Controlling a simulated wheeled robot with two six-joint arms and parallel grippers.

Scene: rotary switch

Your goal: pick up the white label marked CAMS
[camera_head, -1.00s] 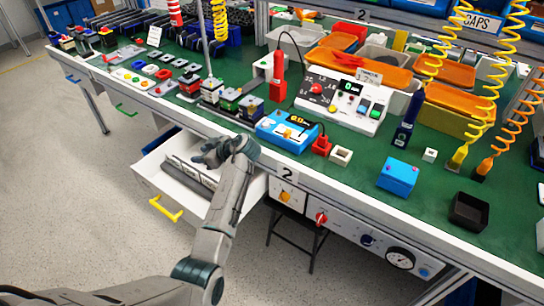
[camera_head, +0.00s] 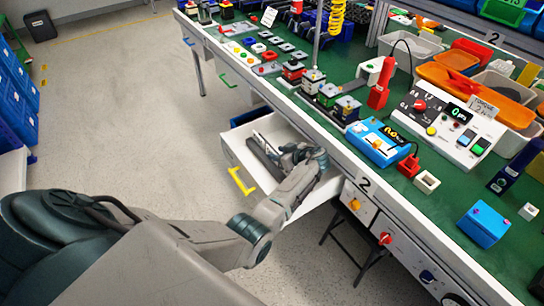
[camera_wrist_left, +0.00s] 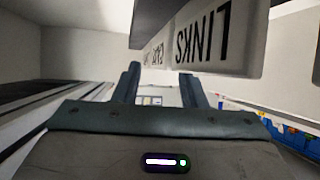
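My left gripper (camera_head: 312,153) is over the right side of an open white drawer (camera_head: 232,152) under the bench. In the left wrist view its two dark fingers (camera_wrist_left: 163,88) are apart, with nothing seen held between them. A white label reading LINKS (camera_wrist_left: 205,38) shows upside down above and right of the fingers. A smaller, foreshortened white label (camera_wrist_left: 153,55), probably CAMS, is beyond it, just above the gap between the fingers. I cannot make out the labels in the head view. My right gripper is not in view.
The drawer has a yellow handle (camera_head: 242,181) and a grey divided insert (camera_head: 265,151). The bench edge (camera_head: 330,140) runs close beside my left gripper. A blue device (camera_head: 378,142) and a red handheld tool (camera_head: 381,84) stand on the green top. Floor left of the drawer is clear.

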